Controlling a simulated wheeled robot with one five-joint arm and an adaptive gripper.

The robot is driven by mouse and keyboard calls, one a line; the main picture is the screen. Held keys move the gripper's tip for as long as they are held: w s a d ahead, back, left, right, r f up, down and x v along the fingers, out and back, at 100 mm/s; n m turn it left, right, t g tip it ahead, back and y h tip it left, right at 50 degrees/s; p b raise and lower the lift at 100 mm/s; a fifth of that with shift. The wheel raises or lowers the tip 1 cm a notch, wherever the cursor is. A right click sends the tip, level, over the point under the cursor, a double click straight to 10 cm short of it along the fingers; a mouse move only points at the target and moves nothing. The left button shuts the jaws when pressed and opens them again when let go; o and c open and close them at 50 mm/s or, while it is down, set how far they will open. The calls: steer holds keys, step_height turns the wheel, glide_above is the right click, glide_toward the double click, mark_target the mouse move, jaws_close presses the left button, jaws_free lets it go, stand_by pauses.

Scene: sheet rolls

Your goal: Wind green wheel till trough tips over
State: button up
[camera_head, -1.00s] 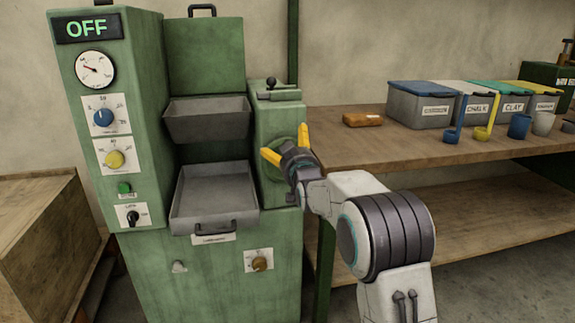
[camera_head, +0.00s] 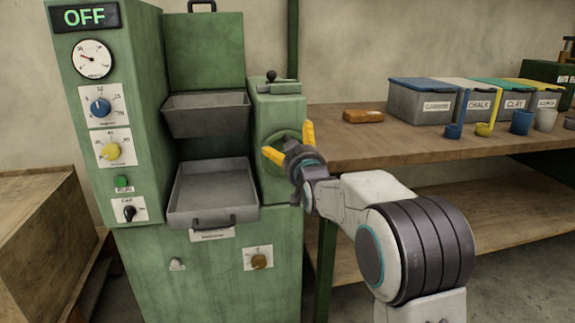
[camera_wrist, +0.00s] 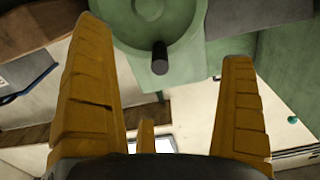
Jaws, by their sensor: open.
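The green wheel (camera_head: 282,150) is on the right side block of the green machine, partly hidden behind my gripper in the head view. In the wrist view the wheel (camera_wrist: 180,25) shows at the top, with a dark handle peg (camera_wrist: 160,58) sticking out from its rim. My gripper (camera_head: 290,143) is open in front of the wheel. In the wrist view its yellow fingers (camera_wrist: 170,85) stand apart, with the peg between them in the picture; I cannot tell contact. The grey upper trough (camera_head: 206,115) sits above the lower tray (camera_head: 213,195) and looks upright, not tipped over.
The machine's display (camera_head: 86,17) reads OFF. A wooden bench (camera_head: 400,145) to the right holds lidded bins (camera_head: 422,102), small cups (camera_head: 521,123) and an orange-brown block (camera_head: 363,116). A wooden crate (camera_head: 45,235) stands at the left.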

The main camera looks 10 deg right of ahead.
steer(key=shift+s+b, duration=1.4)
steer(key=shift+s, duration=0.95)
